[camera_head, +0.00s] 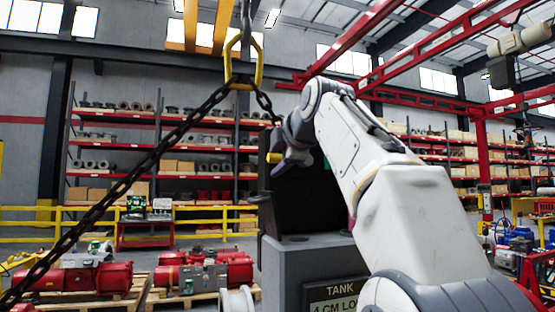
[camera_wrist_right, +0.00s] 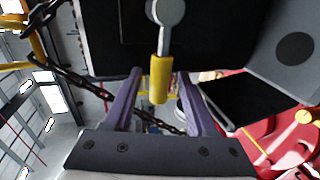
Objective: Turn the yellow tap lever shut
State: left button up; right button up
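The yellow tap lever (camera_wrist_right: 160,78) shows in the right wrist view as a yellow sleeve on a grey metal arm with a round hub, in front of a dark panel. In the head view its yellow end (camera_head: 273,157) sticks out to the left by my right gripper (camera_head: 290,155). In the wrist view the two purple-grey fingers of my right gripper (camera_wrist_right: 160,80) stand apart, one on each side of the sleeve, with gaps visible on both sides. The lever's hub is hidden behind the gripper in the head view.
A grey cabinet (camera_head: 284,270) with a TANK label stands below the dark housing. A black chain (camera_head: 130,180) hangs from a yellow hook ring (camera_head: 243,65) across the left. Red pumps (camera_head: 95,277) on pallets and a yellow railing (camera_head: 70,232) lie farther back.

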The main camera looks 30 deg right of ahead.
jog(key=b+v, duration=0.1)
jog(key=v, duration=0.9)
jog(key=shift+s, duration=0.2)
dwell(0.4)
